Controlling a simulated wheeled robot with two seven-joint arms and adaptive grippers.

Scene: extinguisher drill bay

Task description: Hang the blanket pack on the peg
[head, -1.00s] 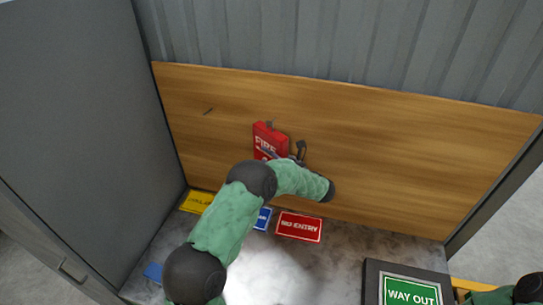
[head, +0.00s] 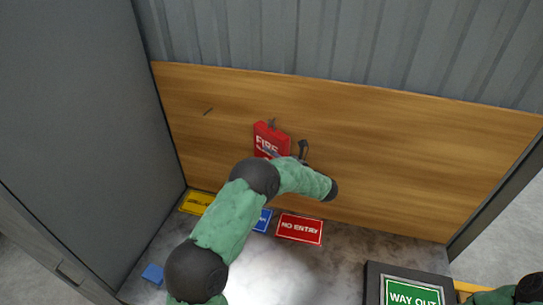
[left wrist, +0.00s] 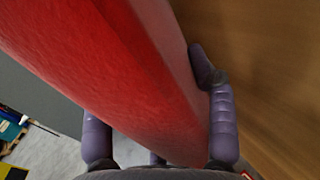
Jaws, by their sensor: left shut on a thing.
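The red blanket pack (head: 271,138), with white lettering reading FIRE, is upright against or close to the wooden board (head: 400,150). My left gripper (head: 295,157) is at its lower right, partly hidden by my own arm. In the left wrist view the pack (left wrist: 110,70) runs between the two purple fingers of my left gripper (left wrist: 155,115), which is shut on it. A small grey peg-like piece (head: 272,121) shows at the pack's top edge; I cannot tell whether the pack hangs on it. My right gripper is out of view.
A thin dark peg-like piece (head: 208,111) is on the board to the left. Yellow (head: 195,203), blue (head: 263,220) and red NO ENTRY (head: 299,229) signs lie below the board. A small blue block (head: 153,273) and a framed WAY OUT sign (head: 411,292) are nearer.

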